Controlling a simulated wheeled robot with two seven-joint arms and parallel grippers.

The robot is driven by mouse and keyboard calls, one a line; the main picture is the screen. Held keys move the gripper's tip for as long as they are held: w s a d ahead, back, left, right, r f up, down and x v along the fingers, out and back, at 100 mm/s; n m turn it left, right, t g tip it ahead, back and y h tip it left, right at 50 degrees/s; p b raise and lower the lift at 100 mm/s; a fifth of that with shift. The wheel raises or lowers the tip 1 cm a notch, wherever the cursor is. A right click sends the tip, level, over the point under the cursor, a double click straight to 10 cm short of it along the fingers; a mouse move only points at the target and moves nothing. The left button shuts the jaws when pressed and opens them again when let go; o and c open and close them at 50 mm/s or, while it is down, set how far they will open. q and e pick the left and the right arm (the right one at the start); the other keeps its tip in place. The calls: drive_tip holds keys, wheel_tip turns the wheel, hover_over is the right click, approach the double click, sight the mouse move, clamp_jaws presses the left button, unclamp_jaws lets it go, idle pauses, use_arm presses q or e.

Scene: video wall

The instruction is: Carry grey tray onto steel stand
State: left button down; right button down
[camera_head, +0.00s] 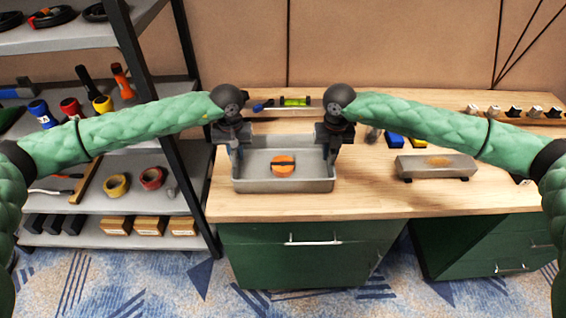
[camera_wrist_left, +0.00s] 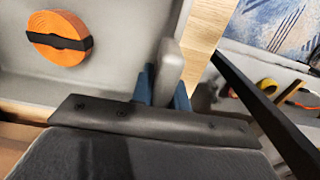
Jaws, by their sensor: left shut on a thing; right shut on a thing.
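The grey tray (camera_head: 284,186) is at the left part of the wooden bench, level, with an orange disc with a black band (camera_head: 284,164) inside. My left gripper (camera_head: 236,154) is shut on its left wall and my right gripper (camera_head: 332,152) is shut on its right wall. In the left wrist view, the blue-tipped fingers (camera_wrist_left: 164,85) pinch the tray rim (camera_wrist_left: 170,62), beside the orange disc (camera_wrist_left: 60,37). I cannot tell whether the tray touches the bench. The steel stand (camera_head: 437,172) is low, to the right of the tray, with an orange-brown patch on top.
The wooden bench (camera_head: 300,206) has clear room between tray and stand. A level with a green vial (camera_head: 295,101) lies behind the tray. Blue and yellow items (camera_head: 393,139) lie behind the stand's left end. A shelf rack (camera_head: 193,150) with tools stands close at left.

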use_arm(q)
drive_tip(key=shift+r, duration=0.15)
use_arm(e)
drive_tip(key=shift+r, duration=0.15)
